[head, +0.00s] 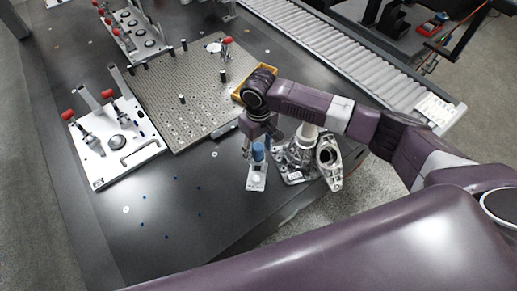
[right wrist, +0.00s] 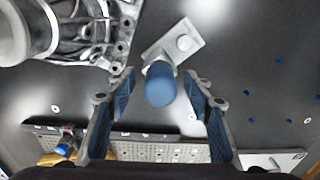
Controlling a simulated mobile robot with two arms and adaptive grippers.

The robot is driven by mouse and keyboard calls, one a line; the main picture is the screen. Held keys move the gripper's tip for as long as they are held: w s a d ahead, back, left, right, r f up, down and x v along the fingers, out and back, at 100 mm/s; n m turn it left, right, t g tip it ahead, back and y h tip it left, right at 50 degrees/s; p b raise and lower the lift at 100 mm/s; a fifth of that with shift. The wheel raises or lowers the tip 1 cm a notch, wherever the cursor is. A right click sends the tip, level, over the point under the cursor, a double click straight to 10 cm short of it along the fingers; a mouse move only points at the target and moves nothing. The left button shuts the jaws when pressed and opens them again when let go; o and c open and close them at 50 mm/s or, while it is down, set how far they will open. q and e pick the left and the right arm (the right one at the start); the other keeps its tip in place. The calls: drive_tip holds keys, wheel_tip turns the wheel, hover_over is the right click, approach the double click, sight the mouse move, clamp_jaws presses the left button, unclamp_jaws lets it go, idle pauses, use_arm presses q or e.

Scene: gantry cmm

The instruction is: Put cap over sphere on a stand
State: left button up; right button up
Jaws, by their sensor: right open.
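A blue cylindrical cap (head: 258,152) sits upright on a pale post on a small white stand plate (head: 256,181). In the right wrist view the cap (right wrist: 160,85) lies between the fingers, and the plate (right wrist: 188,46) beyond it bears a round white disc. No sphere shows; whether one is under the cap is hidden. My right gripper (head: 260,138) is above and around the cap. In the wrist view the right gripper (right wrist: 159,88) is open, with a gap on each side of the cap. My left gripper is not in view.
A grey metal casting (head: 300,150) stands close to the right of the stand. A roller conveyor (head: 330,45) runs beyond.

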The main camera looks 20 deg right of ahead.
sight(258, 146)
wheel_tip(258, 146, up, 12)
drive_tip(key=shift+f, duration=0.1)
idle(0.6)
